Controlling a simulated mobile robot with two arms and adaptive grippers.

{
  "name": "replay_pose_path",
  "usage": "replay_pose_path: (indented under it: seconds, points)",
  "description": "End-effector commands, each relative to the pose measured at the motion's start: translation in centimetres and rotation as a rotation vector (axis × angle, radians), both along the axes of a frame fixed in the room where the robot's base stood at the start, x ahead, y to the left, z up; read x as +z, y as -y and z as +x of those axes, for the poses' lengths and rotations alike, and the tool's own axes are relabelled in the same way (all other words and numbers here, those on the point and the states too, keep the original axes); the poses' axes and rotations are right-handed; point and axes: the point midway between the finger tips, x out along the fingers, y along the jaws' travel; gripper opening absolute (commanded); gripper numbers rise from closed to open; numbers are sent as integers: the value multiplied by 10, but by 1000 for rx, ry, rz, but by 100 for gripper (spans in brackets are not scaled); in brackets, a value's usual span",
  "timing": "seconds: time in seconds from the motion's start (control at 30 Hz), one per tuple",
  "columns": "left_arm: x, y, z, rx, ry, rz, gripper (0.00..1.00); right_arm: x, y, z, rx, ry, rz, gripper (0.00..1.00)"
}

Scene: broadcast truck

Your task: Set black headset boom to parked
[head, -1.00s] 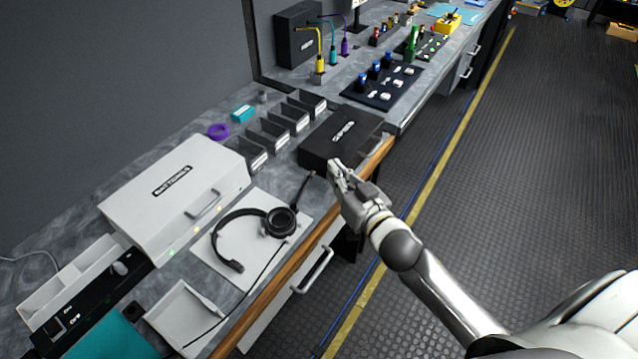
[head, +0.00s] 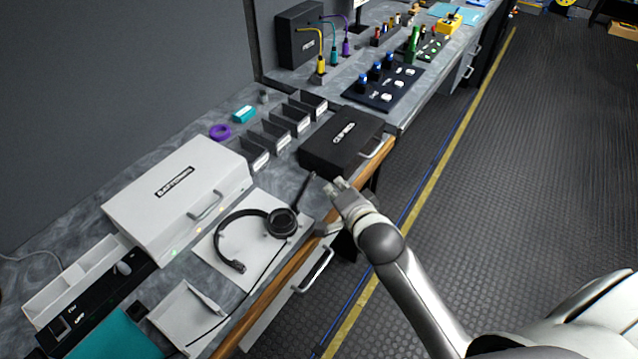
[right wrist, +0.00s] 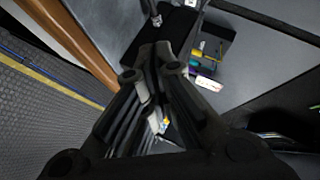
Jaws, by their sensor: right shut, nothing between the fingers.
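The black headset (head: 243,218) lies on a white mat (head: 217,263) on the bench, with its band curving to the left. Its boom (head: 304,191) sticks out from the round earcup (head: 281,222) toward the upper right, away from the band. My right gripper (head: 337,186) is shut and empty, just right of the boom tip and over the bench's front edge. A small gap seems to separate them. In the right wrist view the dark fingers (right wrist: 155,65) fill the middle, and the boom cannot be made out. My left gripper is not in view.
A black case (head: 335,146) with a handle stands just beyond my right gripper. A white batteries case (head: 160,200) is behind the headset. A white tray (head: 186,318) and a thin cable lie nearer. The floor aisle on the right is clear.

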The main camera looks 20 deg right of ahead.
Motion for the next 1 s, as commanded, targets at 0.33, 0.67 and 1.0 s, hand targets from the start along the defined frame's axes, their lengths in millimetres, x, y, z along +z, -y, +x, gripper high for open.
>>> replay_pose_path:
  seconds: [0.33, 0.67, 1.0]
  points:
    - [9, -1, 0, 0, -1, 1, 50, -23, -9, 43, 1, 0, -1, 0]
    - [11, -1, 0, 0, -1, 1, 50, -35, -22, 54, 0, 1, -2, 0]
    - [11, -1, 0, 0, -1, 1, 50, -36, -22, 55, 2, 1, -3, 0]
